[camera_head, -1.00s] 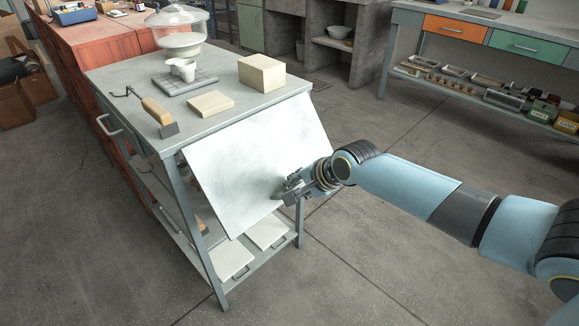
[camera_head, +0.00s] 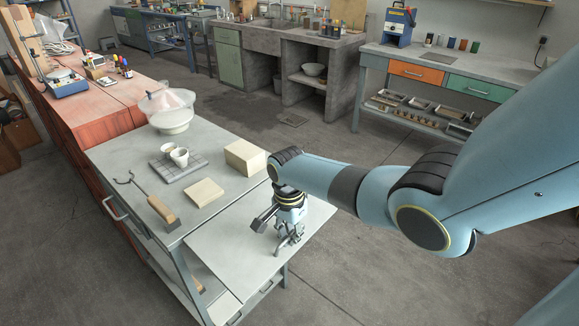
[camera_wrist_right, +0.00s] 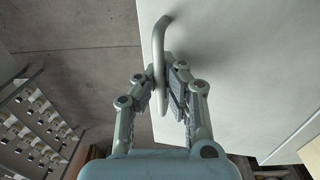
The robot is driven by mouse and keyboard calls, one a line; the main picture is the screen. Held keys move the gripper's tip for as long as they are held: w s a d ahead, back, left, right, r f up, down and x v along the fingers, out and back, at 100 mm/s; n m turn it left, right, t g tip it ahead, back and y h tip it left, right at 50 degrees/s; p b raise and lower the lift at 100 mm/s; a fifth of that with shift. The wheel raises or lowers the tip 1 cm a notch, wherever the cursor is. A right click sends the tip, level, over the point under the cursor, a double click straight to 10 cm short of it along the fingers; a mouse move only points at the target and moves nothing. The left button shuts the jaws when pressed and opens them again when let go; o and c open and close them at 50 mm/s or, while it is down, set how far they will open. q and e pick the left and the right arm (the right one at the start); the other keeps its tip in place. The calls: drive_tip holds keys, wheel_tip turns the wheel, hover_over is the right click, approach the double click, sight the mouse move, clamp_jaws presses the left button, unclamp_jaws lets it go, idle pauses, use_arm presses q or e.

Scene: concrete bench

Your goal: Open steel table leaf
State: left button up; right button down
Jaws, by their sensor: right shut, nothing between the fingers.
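The steel table leaf (camera_head: 232,245) is a pale, smooth panel along the near right side of the grey table (camera_head: 215,160). It is raised and looks close to level with the top. My right gripper (camera_head: 290,238) is at the leaf's outer part, in front of its surface. In the wrist view the leaf (camera_wrist_right: 245,60) fills the right side, and a pale curved bar (camera_wrist_right: 159,45) runs along its edge beside the fingers of my right gripper (camera_wrist_right: 158,82). The fingers are shut with nothing held. My left gripper is out of view.
On the tabletop are a cream box (camera_head: 245,157), a flat cream block (camera_head: 204,193), a grey grid mat (camera_head: 185,172) with cups, a glass-domed bowl (camera_head: 168,110) and a wooden-handled tool (camera_head: 160,212). Open floor (camera_head: 420,285) lies right of the leaf.

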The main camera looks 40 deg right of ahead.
wheel_tip(320, 180, up, 2)
drive_tip(key=shift+g+p, duration=0.3)
drive_tip(key=shift+g, duration=0.3)
drive_tip(key=c, duration=2)
unclamp_jaws()
drive_tip(key=o, duration=0.6)
drive_tip(key=shift+w, duration=0.1)
wheel_tip(320, 180, up, 12)
drive_tip(key=w+p, duration=0.2)
drive_tip(key=p, duration=0.6)
drive_tip(key=shift+w, duration=0.15)
drive_tip(key=shift+r, duration=0.1)
